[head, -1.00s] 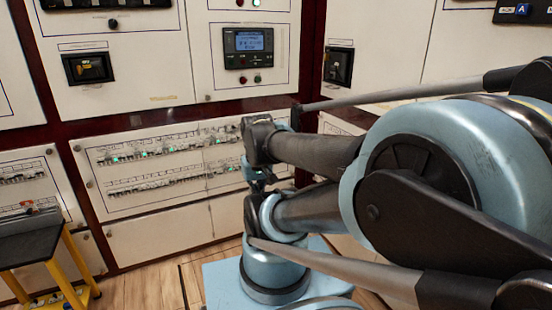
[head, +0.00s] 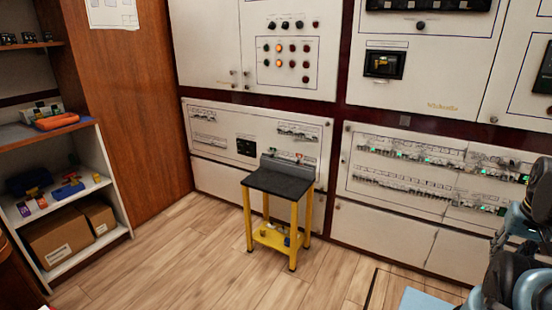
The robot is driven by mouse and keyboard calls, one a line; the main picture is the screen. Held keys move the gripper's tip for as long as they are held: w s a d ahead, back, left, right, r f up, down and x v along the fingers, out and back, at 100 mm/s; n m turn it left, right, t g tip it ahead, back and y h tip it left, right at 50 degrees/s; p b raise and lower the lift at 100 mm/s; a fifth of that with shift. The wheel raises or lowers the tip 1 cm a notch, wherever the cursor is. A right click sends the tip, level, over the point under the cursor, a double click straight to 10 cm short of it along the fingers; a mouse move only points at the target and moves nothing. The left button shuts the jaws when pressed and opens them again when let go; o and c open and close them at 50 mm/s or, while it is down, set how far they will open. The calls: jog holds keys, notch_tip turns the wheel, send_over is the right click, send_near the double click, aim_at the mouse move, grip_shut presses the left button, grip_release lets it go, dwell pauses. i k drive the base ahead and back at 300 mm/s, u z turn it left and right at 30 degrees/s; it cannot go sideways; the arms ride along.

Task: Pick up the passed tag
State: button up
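I cannot make out a passed tag in the head view. Small coloured items (head: 67,190) lie on the middle shelf at the left, too small to identify as tags. Small items also lie on the lower shelf of a yellow stand, too small to tell. My gripper is not in view; only part of my arm shows at the right edge.
A white shelf unit (head: 122,205) stands at the left, with an orange item (head: 57,121) on top and cardboard boxes (head: 60,240) below. The yellow stand (head: 278,183) with a black top stands before the breaker panels (head: 425,170). The wooden floor between is clear.

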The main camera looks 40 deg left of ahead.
aim_at(274, 155)
jog(key=i, duration=0.75)
jog(key=u, duration=2.5)
